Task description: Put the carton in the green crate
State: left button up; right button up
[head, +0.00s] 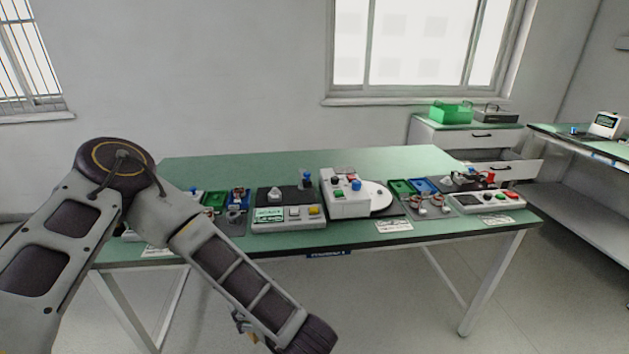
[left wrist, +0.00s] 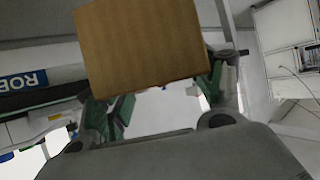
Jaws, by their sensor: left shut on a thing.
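The brown cardboard carton (left wrist: 145,48) fills the upper middle of the left wrist view. My left gripper (left wrist: 163,98) is shut on it, with a green-and-dark finger at each side of its lower edge. In the head view my left arm reaches down in front of the table, and its wrist end is at the bottom edge. The green crate (head: 452,112) stands on a cabinet at the back right, well apart from my left gripper. My right gripper is in neither view.
A long green-topped table (head: 290,160) stands ahead, its front edge lined with test devices and small trays. A grey tray (head: 492,114) sits beside the crate on the cabinet (head: 450,138), which has drawers pulled out. Another bench stands at the right.

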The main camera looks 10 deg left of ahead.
pick_arm(q)
jog(key=shift+s+r+p, duration=0.35)
jog(key=shift+r+p, duration=0.2)
jog(key=shift+p, duration=0.75)
jog(key=shift+s+d+r+n+g+p, duration=0.15)
jog(key=shift+n+g+p, duration=0.15)
jog(key=shift+p, duration=0.35)
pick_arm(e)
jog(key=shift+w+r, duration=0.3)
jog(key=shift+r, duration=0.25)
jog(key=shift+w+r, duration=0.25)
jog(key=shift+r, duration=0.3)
pick_arm(q)
jog(key=shift+r+p, duration=0.2)
jog(key=shift+p, duration=0.4)
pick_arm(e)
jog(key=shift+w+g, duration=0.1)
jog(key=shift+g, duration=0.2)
